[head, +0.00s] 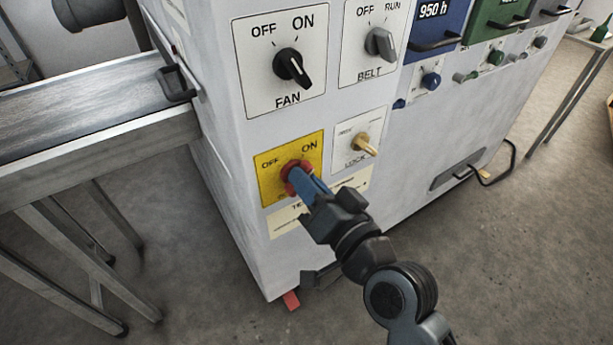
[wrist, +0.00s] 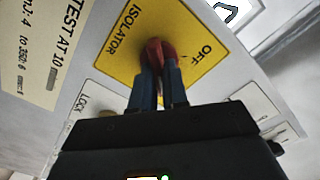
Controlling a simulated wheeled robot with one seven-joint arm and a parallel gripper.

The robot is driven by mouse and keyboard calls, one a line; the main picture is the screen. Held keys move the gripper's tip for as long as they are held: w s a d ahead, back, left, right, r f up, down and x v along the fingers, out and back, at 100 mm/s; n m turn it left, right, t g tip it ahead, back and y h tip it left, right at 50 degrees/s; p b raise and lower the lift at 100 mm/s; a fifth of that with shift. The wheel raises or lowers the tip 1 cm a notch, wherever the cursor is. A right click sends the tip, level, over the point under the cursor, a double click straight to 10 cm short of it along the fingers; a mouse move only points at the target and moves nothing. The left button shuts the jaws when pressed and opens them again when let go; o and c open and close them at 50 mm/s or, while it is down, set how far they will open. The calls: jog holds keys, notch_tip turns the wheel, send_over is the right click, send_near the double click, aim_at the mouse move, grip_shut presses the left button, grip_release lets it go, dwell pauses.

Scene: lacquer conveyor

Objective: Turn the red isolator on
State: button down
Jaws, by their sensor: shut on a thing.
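The red isolator knob (head: 288,174) sits on a yellow plate (head: 268,191) marked OFF on the left and ON on the right, low on the white cabinet. My gripper (head: 301,181) is at the knob, its blue fingers closed on it. In the wrist view the red knob (wrist: 155,50) shows between the two blue fingers of my gripper (wrist: 158,78). The plate (wrist: 188,38) there reads ISOLATOR and OFF. The fingers hide much of the knob, so I cannot tell for sure which mark it points at.
Above are the black FAN knob (head: 291,67) and the grey BELT knob (head: 380,43). The brass LOCK key (head: 366,144) is close right of the isolator. A conveyor (head: 90,110) stands at the left.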

jog(key=m, duration=0.3)
jog(key=shift+d+f+p, duration=0.1)
jog(key=shift+p, duration=0.25)
jog(key=shift+w+d, duration=0.1)
dwell(0.8)
jog(key=c, duration=1.1)
grip_release()
jog(key=shift+c, duration=0.2)
jog(key=b+v, duration=0.2)
jog(key=v, duration=0.5)
jog(key=shift+s+d, duration=0.15)
jog(key=shift+s, duration=0.25)
